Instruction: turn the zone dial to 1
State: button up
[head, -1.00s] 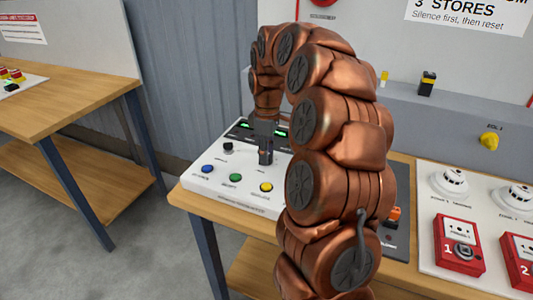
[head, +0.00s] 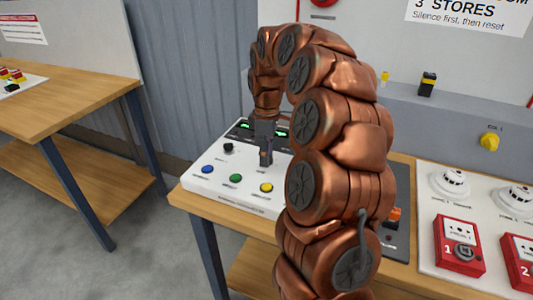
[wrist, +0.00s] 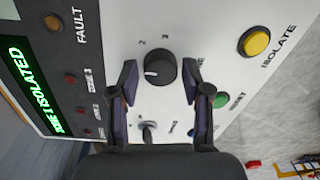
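The zone dial (wrist: 160,68) is a round black knob on the white panel (wrist: 215,65) in the wrist view. Its white pointer mark faces left in that view. The printed 2 and 3 show beside it; I cannot make out a 1. My gripper (wrist: 161,88) is open, with one dark finger on each side of the dial and a narrow gap on both sides. I cannot tell how far the fingertips reach down along the dial. In the head view my gripper (head: 265,158) points down over the panel and hides the dial.
A blue button (head: 208,169), a green button (head: 236,178) and a yellow button (head: 266,187) line the panel's front. A toggle (wrist: 148,131) sits close to the fingers. A green display (wrist: 32,90) reads "ISOLATED". Red call points (head: 459,246) lie at right.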

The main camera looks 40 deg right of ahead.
jog(key=shift+o, duration=0.8)
notch_tip(320, 180, up, 12)
jog(key=shift+w+d, duration=0.25)
jog(key=shift+a, duration=0.1)
dwell(0.6)
